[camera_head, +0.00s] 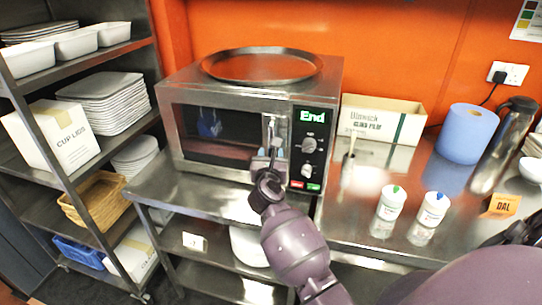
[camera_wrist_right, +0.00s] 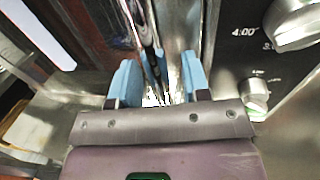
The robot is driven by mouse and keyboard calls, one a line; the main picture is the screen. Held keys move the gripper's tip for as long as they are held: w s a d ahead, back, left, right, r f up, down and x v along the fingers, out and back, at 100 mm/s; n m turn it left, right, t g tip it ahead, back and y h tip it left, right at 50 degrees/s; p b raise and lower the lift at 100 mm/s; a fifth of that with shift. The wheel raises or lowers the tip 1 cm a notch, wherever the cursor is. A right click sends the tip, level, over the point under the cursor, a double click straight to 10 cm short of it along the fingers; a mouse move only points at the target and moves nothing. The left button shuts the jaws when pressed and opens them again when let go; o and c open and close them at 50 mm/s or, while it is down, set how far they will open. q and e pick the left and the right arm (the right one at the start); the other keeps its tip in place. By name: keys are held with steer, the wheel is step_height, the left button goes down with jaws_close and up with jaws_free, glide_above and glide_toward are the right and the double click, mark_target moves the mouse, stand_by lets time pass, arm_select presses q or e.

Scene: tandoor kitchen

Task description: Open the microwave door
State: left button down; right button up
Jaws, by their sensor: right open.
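The microwave (camera_head: 325,90) is a steel box on the metal counter, with a dark window in its front door (camera_head: 215,132). The door looks shut. Its upright metal handle (camera_head: 270,127) is at the door's right side, beside the control panel. My right gripper (camera_head: 267,155) is at the lower part of the handle. In the right wrist view its blue fingers (camera_wrist_right: 158,78) are apart, with the handle (camera_wrist_right: 146,25) running down between them. I cannot tell whether either finger touches it. My left gripper is not in view.
A round steel tray (camera_head: 262,65) lies on top of the microwave. Right of it are a cardboard box (camera_head: 382,121), two shakers (camera_head: 391,203), a blue roll (camera_head: 466,134) and a steel flask (camera_head: 502,145). A shelf rack (camera_head: 62,165) with dishes stands at left.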

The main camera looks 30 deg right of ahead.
jaws_close()
steer(key=shift+a, duration=0.15)
stand_by(0.4)
